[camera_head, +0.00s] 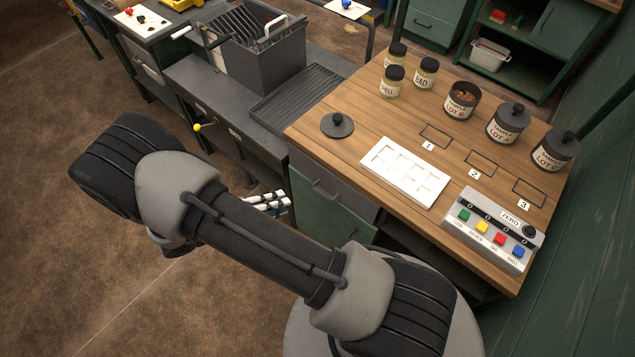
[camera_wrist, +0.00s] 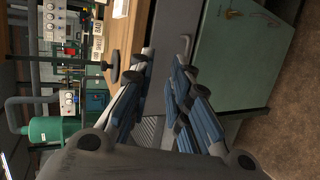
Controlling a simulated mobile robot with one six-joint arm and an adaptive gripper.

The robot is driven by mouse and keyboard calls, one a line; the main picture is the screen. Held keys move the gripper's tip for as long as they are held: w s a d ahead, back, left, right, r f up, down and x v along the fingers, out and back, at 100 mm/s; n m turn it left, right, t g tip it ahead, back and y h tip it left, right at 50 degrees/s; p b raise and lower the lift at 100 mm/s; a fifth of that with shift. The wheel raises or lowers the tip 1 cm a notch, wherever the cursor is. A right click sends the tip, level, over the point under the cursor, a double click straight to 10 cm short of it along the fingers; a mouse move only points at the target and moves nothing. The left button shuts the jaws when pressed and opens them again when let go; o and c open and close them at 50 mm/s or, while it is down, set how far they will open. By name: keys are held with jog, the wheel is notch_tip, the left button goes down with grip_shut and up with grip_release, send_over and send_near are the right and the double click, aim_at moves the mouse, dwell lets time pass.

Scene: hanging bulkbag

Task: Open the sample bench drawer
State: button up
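The sample bench has a wooden top (camera_head: 350,112) with a grey drawer front (camera_head: 350,192) below its front edge. In the wrist view the drawer front (camera_wrist: 178,22) is a grey panel beyond my fingers, turned sideways. A dark bar handle (camera_head: 325,189) shows near the drawer's lower edge; I cannot tell whether it belongs to the drawer or the door below. My gripper (camera_head: 272,203) is in front of the bench's left part, partly hidden by my arm. In the wrist view my gripper (camera_wrist: 166,52) is open, with nothing between its fingers.
A green cabinet door (camera_head: 325,215) lies under the drawer. The bench top holds jars, a black-knobbed lid (camera_head: 337,125), a white tray (camera_head: 405,172) and a button box (camera_head: 493,230). A grey bench with a slotted bin (camera_head: 262,50) adjoins at left. Floor (camera_head: 60,200) is open at left.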

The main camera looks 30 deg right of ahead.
notch_tip(320, 180, down, 11)
jog(key=s+n+t+h, duration=0.1)
jog(key=s+n+t, duration=0.1)
jog(key=t, duration=0.2)
jog(key=b, duration=0.3)
send_near(322, 193)
jog(key=x, duration=1)
jog(key=shift+f, duration=0.3)
jog(key=shift+c, duration=0.2)
grip_shut()
